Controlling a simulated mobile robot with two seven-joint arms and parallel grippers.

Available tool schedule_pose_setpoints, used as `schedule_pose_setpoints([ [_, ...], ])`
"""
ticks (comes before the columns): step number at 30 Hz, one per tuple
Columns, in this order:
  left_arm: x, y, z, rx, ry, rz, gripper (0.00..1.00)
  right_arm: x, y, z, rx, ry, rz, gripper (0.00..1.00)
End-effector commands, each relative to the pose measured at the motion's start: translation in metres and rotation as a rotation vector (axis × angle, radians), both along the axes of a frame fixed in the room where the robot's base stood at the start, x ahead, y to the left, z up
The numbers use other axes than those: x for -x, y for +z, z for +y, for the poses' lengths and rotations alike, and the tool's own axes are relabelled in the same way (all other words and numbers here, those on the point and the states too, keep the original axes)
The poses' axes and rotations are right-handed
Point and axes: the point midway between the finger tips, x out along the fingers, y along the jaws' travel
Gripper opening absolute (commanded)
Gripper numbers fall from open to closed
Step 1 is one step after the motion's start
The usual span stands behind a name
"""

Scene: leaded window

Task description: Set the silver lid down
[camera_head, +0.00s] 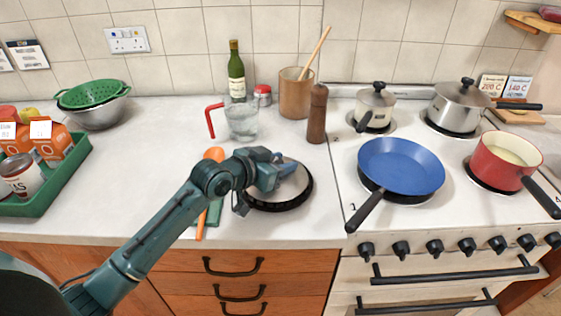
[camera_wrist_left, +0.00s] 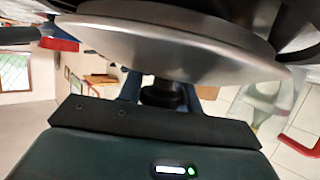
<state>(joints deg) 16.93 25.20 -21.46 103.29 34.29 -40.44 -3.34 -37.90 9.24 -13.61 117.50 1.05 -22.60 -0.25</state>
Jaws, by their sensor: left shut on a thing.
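The silver lid (camera_head: 291,190) is at the middle of the worktop in the head view, over a dark round base (camera_head: 279,207). My left gripper (camera_head: 282,170) is above the lid, shut on its black knob (camera_wrist_left: 162,93). In the left wrist view the lid's broad metal disc (camera_wrist_left: 180,52) fills the upper middle, with the knob between my fingers. A dark surface shows beyond its rim. I cannot tell whether the lid touches the base. My arm hides part of the lid in the head view. My right gripper is not in view.
An orange spoon (camera_head: 213,154) lies left of the lid. Behind stand a glass jug (camera_head: 242,122) with a red handle and a brown pepper mill (camera_head: 317,115). The hob on the right holds a blue pan (camera_head: 402,165) and several pots.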

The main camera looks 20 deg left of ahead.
Motion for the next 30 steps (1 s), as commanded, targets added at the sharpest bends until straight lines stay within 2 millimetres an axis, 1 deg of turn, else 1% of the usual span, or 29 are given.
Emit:
schedule_pose_setpoints([
  [1,0.0,-0.002,0.0,0.0,0.0,0.001,0.35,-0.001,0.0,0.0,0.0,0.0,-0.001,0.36],
  [9,0.0,-0.001,0.0,0.0,0.0,0.001,0.56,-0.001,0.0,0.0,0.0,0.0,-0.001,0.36],
  [18,0.002,0.002,0.001,-0.001,0.0,0.0,0.56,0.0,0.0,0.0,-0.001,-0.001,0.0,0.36],
  [20,0.007,0.003,0.004,-0.002,0.001,0.001,0.56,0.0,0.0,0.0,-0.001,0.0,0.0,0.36],
  [23,0.021,0.009,0.012,-0.004,0.0,0.0,0.56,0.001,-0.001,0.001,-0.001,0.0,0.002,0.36],
  [30,0.064,0.028,0.036,-0.004,0.0,0.001,0.56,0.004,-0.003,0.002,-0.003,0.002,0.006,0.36],
])
